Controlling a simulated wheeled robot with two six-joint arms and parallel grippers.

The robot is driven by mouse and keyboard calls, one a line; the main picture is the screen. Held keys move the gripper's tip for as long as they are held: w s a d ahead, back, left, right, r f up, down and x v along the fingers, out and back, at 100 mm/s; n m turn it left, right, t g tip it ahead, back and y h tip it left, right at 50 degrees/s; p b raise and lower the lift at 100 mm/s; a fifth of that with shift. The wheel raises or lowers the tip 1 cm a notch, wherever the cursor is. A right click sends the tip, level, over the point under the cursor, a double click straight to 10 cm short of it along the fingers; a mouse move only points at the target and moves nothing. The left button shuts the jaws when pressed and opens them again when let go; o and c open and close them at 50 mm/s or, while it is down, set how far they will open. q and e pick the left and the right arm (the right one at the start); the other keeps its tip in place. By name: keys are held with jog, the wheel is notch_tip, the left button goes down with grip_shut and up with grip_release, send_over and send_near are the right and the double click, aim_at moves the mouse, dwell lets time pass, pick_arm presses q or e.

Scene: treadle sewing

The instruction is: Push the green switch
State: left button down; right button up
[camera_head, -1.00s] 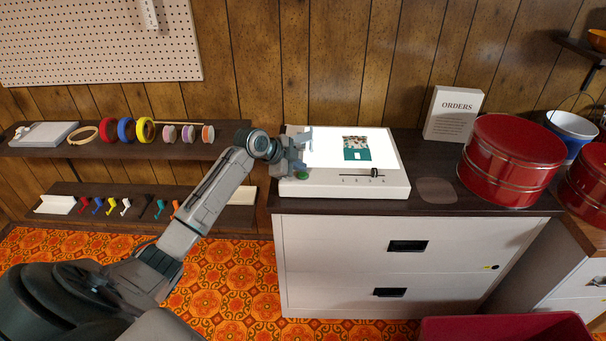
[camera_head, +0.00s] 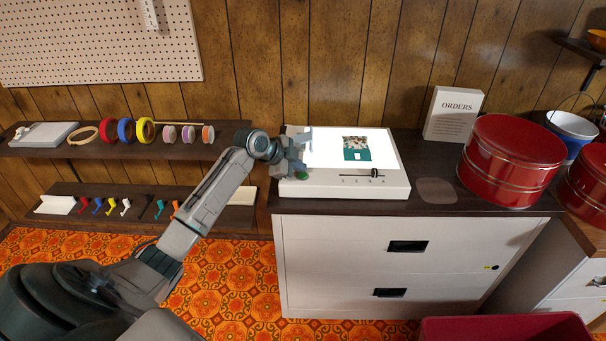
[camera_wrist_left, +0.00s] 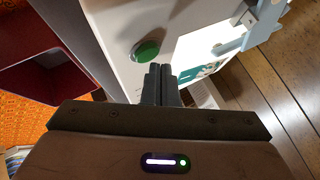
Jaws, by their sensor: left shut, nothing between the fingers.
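The green switch (camera_head: 302,176) is a round button on the front left of a white light box (camera_head: 330,184). In the left wrist view the switch (camera_wrist_left: 147,50) stands clear just beyond and slightly left of the fingertips. My left gripper (camera_head: 298,168) is over the box's left front corner, close to the switch; its shut, empty fingers (camera_wrist_left: 161,70) show in the left wrist view. Whether the fingertips touch the switch I cannot tell. The lit panel (camera_head: 325,148) glows white, with a teal patterned piece (camera_head: 357,150) on it. My right gripper is not in view.
The box stands on a dark-topped white cabinet (camera_head: 350,255). A slider (camera_head: 373,173) sits on the box front. Red round tins (camera_head: 510,160) and an ORDERS sign (camera_head: 453,114) stand to the right. Shelves with tape rolls (camera_head: 126,130) are at the left.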

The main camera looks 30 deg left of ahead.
aim_at(299, 176)
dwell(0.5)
pick_arm(q)
jog(key=shift+f, duration=0.15)
jog(key=shift+f, duration=0.3)
jog(key=shift+r, duration=0.1)
jog(key=shift+r+p, duration=0.3)
jog(key=shift+p, duration=0.05)
dwell(0.3)
jog(key=shift+r, duration=0.25)
jog(key=shift+r+p, duration=2.35)
jog(key=shift+r, duration=0.45)
